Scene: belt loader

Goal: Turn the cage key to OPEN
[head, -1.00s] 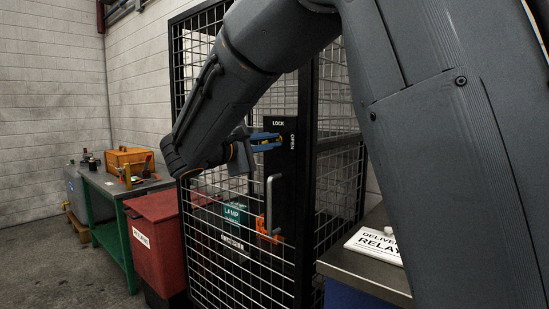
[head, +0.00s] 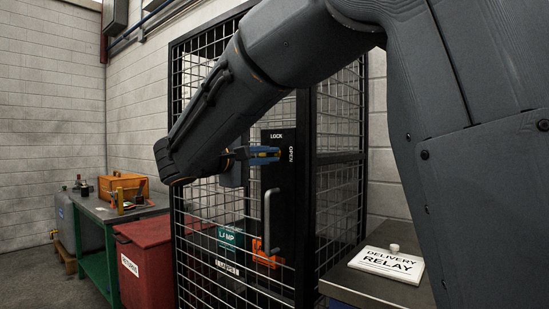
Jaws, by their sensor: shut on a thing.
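A black wire-mesh cage (head: 308,215) stands in the middle of the head view. Its door carries a dark lock plate (head: 281,179) marked LOCK at the top and OPEN at the right. My gripper (head: 268,154) is at the upper part of this plate, just below the LOCK mark and left of OPEN. Its blue fingers are shut on the cage key, which they hide, so I cannot tell which way the key points. A grey vertical door handle (head: 267,219) is lower on the plate. The cage door looks closed.
Inside the cage are a green box (head: 230,238) marked LAMP and an orange item (head: 265,254). A red bin (head: 146,262) and a green workbench (head: 92,243) stand to the left. A counter with a DELIVERY RELAY sign (head: 388,264) is at the right.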

